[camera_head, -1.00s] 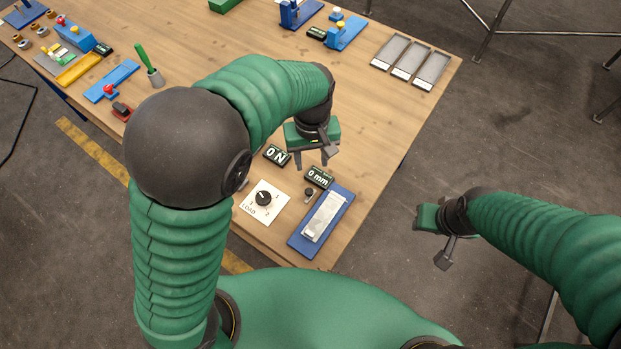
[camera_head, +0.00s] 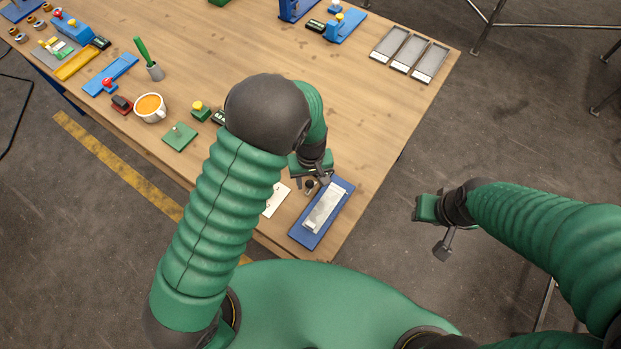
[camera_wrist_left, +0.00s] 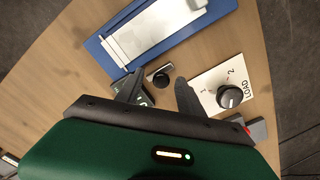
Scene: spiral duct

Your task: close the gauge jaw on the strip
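The gauge is a blue base (camera_head: 307,237) with a pale metal strip (camera_head: 324,207) along it, near the table's front right corner. In the left wrist view the strip (camera_wrist_left: 150,35) lies on the blue base (camera_wrist_left: 98,50), with a small light block at its upper right end. A small black knob (camera_head: 309,186) stands beside the base; it also shows in the left wrist view (camera_wrist_left: 160,78). My left gripper (camera_head: 311,182) is above the knob, its fingers (camera_wrist_left: 158,88) apart on either side of it in the picture, holding nothing. My right gripper (camera_head: 432,228) hangs off the table's right side; its finger gap is unclear.
A white LOAD dial panel (camera_wrist_left: 225,88) lies beside the knob. A dark display (camera_wrist_left: 145,99) is partly hidden by a left finger. An orange-filled cup (camera_head: 150,107), a green plate (camera_head: 180,137) and grey trays (camera_head: 410,54) lie further off. The table's middle is clear.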

